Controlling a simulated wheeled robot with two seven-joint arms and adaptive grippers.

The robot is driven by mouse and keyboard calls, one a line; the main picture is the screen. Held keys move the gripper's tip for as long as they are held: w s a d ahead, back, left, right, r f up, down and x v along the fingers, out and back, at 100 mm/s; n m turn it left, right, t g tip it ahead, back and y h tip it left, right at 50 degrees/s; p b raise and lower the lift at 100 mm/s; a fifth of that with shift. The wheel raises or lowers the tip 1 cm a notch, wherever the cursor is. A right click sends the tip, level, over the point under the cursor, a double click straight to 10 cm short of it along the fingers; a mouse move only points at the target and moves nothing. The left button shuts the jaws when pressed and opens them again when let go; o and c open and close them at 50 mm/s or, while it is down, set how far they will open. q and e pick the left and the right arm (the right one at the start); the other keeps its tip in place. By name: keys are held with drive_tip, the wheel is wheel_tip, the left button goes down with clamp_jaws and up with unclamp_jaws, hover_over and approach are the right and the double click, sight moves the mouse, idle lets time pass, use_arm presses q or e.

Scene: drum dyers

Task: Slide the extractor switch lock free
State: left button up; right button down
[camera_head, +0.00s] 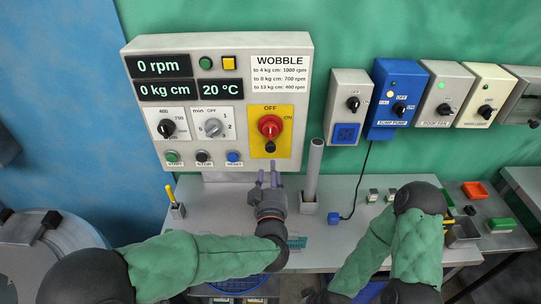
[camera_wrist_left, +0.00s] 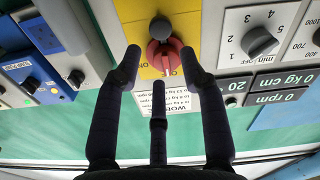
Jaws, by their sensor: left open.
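The extractor switch is a red rotary knob (camera_head: 270,127) on a yellow plate (camera_head: 285,111) marked OFF, at the right of the grey control panel (camera_head: 225,48). A small black piece (camera_head: 270,147), which looks like its lock, sits just below the knob. In the left wrist view, turned upside down, the black piece (camera_wrist_left: 160,28) shows above the red knob (camera_wrist_left: 171,56). My left gripper (camera_head: 267,176) is open and empty, below and in front of the switch. Its fingers (camera_wrist_left: 161,62) frame the knob in the wrist view; no contact shows.
A grey upright tube (camera_head: 313,171) stands right of my left gripper. Switch boxes, including a blue one (camera_head: 397,98), line the wall to the right. A yellow-handled item (camera_head: 175,204) stands on the bench at left. Small parts and trays lie at right.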

sight(270, 150)
use_arm(q)
drive_tip(key=w+b, duration=0.1)
drive_tip(key=w, duration=0.9)
